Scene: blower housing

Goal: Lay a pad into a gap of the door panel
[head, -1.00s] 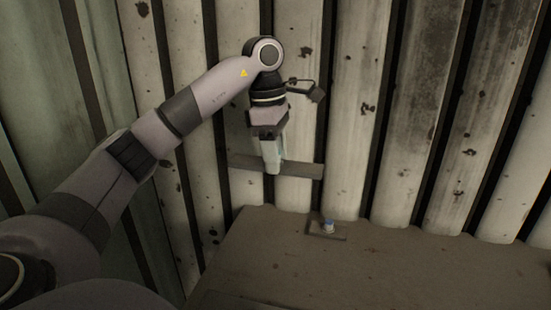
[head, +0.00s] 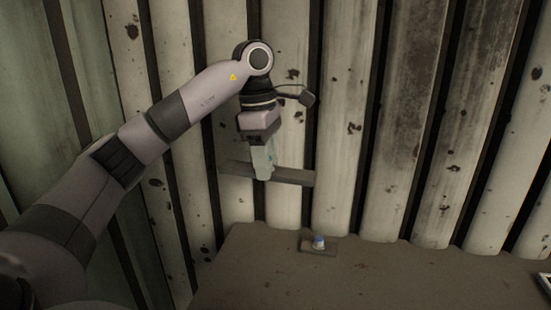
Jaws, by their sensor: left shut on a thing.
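My left gripper (head: 263,170) hangs pointing down in the upper middle of the head view, in front of the pale wall. It is shut on a long flat grey strip (head: 295,176), which looks like the pad. The strip lies roughly level and sticks out on both sides of the fingers. Behind it, pale upright ribs (head: 337,140) with dark stains alternate with narrow dark gaps (head: 312,110); they look like the door panel. I cannot tell whether the strip touches the ribs. My right gripper is not in view.
A brown flat surface (head: 400,280) spreads below the ribs and is mostly clear. Part of a light-edged object (head: 546,282) shows at the right edge.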

